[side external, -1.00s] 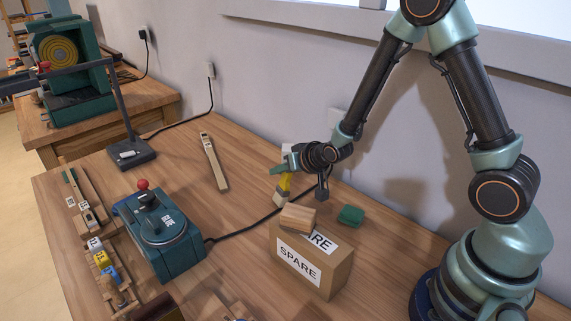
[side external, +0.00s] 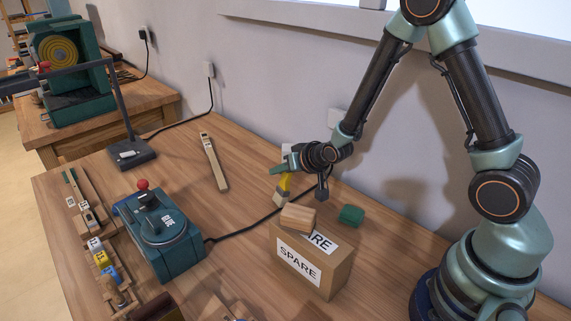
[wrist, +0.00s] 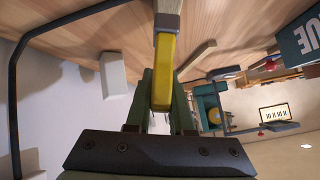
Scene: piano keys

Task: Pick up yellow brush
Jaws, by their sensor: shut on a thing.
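The yellow brush (side external: 285,184) hangs below my gripper (side external: 279,169), behind the SPARE box in the side external view. Its yellow handle is up and its pale bristle end points down. In the wrist view the yellow handle (wrist: 163,72) lies between the two green fingers of my gripper (wrist: 160,85), with the grey band and pale end toward the top. My gripper is shut on the handle. I cannot tell clearly whether the bristle end is clear of the bench.
A cardboard SPARE box (side external: 320,268) stands in front, with a wooden block (side external: 298,218) on top. A green block (side external: 351,215) lies behind it. The teal GLUE machine (side external: 160,233) and a wooden piano key (side external: 213,162) are to the left. A black cable (side external: 245,228) crosses the bench (side external: 240,270).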

